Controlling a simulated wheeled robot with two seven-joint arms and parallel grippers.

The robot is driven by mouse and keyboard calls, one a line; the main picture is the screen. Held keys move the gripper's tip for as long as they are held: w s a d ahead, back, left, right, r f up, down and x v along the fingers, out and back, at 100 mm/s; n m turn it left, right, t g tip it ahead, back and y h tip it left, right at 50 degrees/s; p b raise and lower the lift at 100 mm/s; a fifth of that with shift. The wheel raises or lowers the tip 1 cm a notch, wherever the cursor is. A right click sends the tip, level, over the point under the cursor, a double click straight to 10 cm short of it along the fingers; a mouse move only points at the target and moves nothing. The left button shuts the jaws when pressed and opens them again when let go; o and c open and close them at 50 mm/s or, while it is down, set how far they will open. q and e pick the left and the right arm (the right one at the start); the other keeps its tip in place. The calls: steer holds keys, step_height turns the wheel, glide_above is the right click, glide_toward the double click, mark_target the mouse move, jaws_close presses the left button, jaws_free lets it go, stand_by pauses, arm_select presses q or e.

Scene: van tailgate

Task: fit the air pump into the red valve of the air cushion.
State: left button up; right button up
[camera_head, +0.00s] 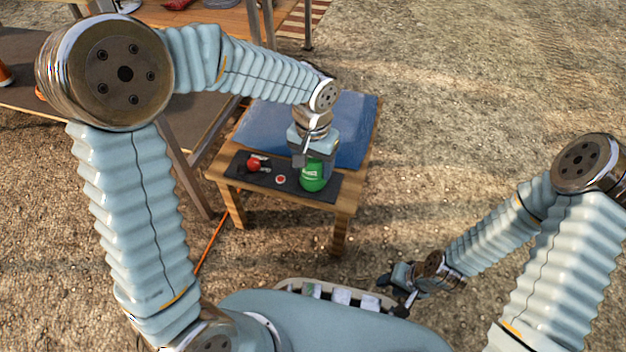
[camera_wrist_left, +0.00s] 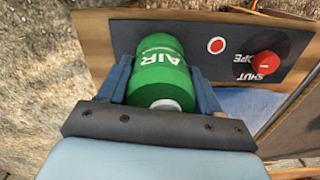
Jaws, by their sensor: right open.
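The green air pump (camera_head: 313,177), marked AIR, is at the right end of a black panel on a small wooden table. My left gripper (camera_head: 314,160) has its fingers on both sides of the pump; in the left wrist view the pump (camera_wrist_left: 160,70) sits between them, seemingly clasped. I cannot tell whether its base touches the panel. A white disc with a red centre (camera_head: 281,179) lies left of the pump. A red knob (camera_head: 254,163) with SHUT lettering is further left. The blue air cushion (camera_head: 352,125) lies behind the panel. My right gripper (camera_head: 404,294) is open, low at the right.
The wooden table (camera_head: 342,215) stands on gravel. A larger shelf or bench (camera_head: 120,120) with metal posts is at the left, close to my left arm. An orange line (camera_head: 212,243) runs down beside the table. The ground at right is clear.

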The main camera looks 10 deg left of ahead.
arm_select(q)
steer(key=o, duration=0.5)
step_height(320, 180, up, 14)
steer(key=p, duration=0.4)
steer(key=shift+f, duration=0.1)
steer(key=shift+s, duration=0.1)
